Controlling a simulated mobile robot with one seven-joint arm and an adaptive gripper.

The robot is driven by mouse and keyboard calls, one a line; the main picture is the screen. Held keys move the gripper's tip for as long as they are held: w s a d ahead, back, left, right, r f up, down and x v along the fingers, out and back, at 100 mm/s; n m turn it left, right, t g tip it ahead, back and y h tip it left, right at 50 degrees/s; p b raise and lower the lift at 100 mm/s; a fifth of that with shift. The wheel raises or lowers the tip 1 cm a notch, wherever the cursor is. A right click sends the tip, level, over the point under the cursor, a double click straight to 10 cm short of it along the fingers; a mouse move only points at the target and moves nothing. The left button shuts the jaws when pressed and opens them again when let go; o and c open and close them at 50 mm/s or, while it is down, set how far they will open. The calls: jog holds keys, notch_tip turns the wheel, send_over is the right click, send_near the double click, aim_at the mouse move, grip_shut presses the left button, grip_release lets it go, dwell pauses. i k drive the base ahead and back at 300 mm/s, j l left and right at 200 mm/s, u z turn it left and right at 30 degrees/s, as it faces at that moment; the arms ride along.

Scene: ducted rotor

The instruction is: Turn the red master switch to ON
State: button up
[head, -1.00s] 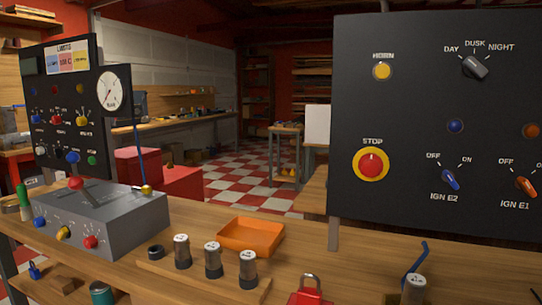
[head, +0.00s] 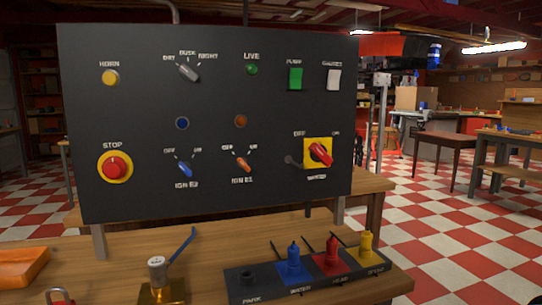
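The red master switch (head: 320,153) is a rotary knob on a yellow square plate at the lower right of the dark control panel (head: 215,90) in the head view. Small labels stand above the plate at its left and right, the left one reading like OFF and the right one like ON; a label like MASTER is below. The knob's long axis slants from upper left to lower right, and its pointing end seems to face the left label. A small dark round piece (head: 291,160) sits at the plate's left.
The panel also carries a red STOP button (head: 115,167), a blue IGN E2 knob (head: 184,170), an orange IGN E1 knob (head: 243,165), and green (head: 295,78) and white (head: 334,79) switches. A dark block with coloured levers (head: 310,272) stands on the bench in front. Checkered floor is open at right.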

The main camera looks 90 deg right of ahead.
aim_at(318, 154)
jog(key=z, duration=2.7)
jog(key=k+j+u, duration=0.1)
jog(key=k+u, duration=0.3)
jog(key=k+j+u, duration=0.25)
jog(key=k+u, duration=0.2)
jog(key=i+l, duration=0.15)
jog(key=i, duration=0.25)
